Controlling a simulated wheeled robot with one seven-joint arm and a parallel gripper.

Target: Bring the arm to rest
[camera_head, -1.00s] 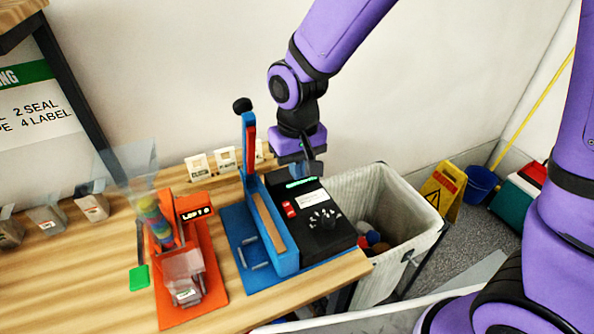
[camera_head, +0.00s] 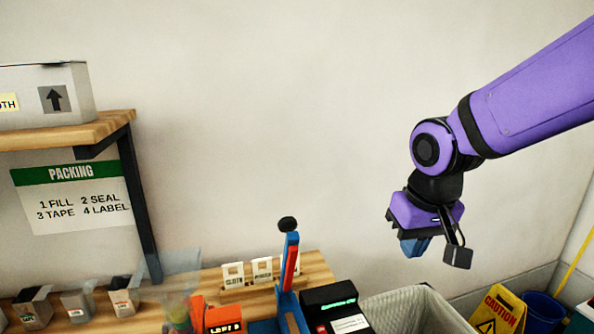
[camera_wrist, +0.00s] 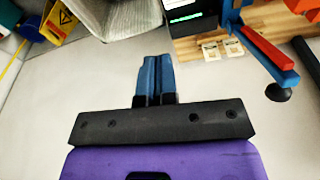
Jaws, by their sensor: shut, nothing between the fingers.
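My purple arm reaches in from the right in the head view. My gripper (camera_head: 415,246) hangs in the air in front of the pale wall, above and to the right of the bench and above the bin. In the wrist view my gripper (camera_wrist: 155,70) shows its blue fingers pressed together with nothing between them. It touches nothing that I can see.
Below are the wooden bench (camera_head: 318,268), the blue sealer with its raised lever (camera_head: 288,262), a black box (camera_head: 330,300) and a pale cloth bin (camera_head: 415,308). A yellow caution sign (camera_head: 497,312) and blue bucket (camera_head: 543,312) stand right. A shelf (camera_head: 70,132) is upper left.

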